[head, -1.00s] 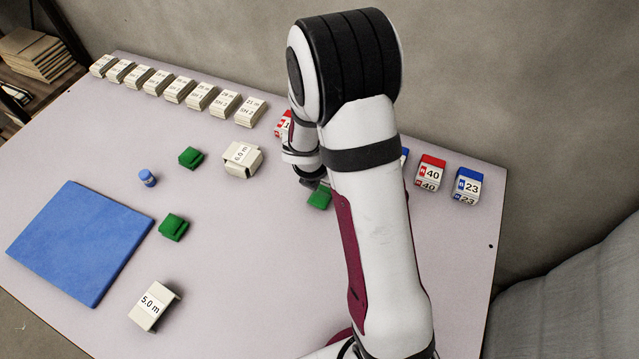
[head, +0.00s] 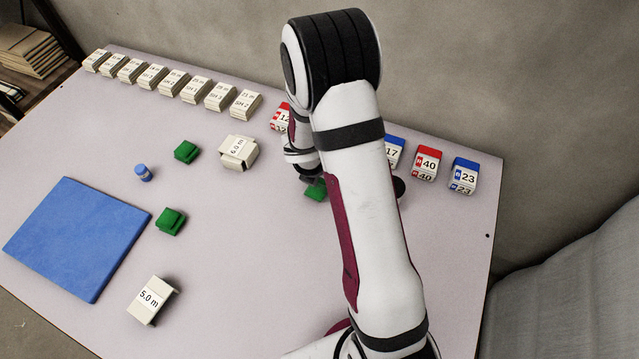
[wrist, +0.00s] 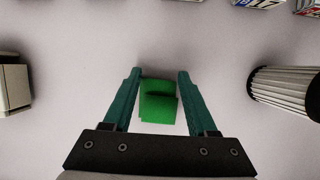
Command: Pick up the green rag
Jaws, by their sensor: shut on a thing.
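A small folded green rag (head: 315,191) lies on the table below my gripper, partly hidden by my arm in the head view. In the head view the fingertips are mostly hidden behind my arm. Two more folded green rags lie apart to the left, one farther back (head: 186,152) and one nearer (head: 171,221).
A 6.0 m block (head: 238,152) stands left of my gripper. Numbered boxes (head: 427,162) stand behind. A ribbed cylinder (wrist: 285,88) is right in the wrist view.

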